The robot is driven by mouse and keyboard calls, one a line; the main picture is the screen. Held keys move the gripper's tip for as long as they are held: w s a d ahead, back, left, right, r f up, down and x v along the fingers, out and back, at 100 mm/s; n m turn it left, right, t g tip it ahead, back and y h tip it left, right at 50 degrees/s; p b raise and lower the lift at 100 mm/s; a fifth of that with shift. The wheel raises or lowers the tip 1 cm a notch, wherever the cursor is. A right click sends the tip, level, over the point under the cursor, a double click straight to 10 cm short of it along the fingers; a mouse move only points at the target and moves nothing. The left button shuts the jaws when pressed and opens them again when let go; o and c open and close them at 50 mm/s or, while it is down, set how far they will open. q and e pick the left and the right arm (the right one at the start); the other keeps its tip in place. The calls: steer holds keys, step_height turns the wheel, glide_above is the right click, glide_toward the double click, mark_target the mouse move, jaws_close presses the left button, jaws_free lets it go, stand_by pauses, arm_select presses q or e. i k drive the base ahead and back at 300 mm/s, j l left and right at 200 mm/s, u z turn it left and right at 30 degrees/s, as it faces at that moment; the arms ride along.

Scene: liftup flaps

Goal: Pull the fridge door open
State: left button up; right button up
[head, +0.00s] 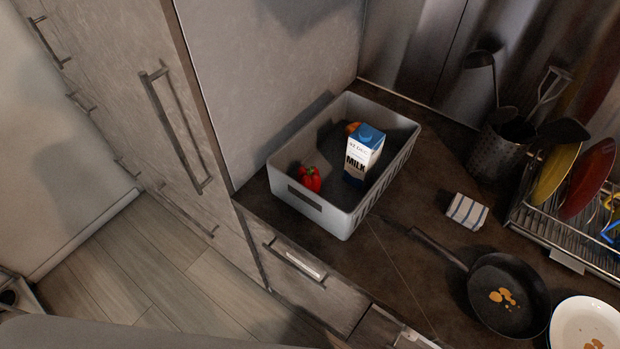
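A tall grey-brown cabinet front stands at the left, and its long dark vertical bar handle (177,135) is closest to the counter. I take this panel to be the fridge door (140,140); it looks shut, flush with the side panel beside it. Neither of my grippers is in view, and nothing touches the handle.
A grey crate (285,193) with a milk carton (362,158) and a red pepper (310,179) sits on the dark counter beside the tall cabinet. A frying pan (508,294), a folded cloth (466,211) and a dish rack (545,238) stand rightward. The wooden floor (150,275) before the cabinet looks clear.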

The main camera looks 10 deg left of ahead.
mark_target(134, 54)
steer(key=z, duration=0.15)
steer(key=k+j+z, duration=0.15)
steer(key=j, duration=0.2)
steer(key=k+j+z, duration=0.2)
steer(key=j, duration=0.15)
steer(key=u, duration=1.35)
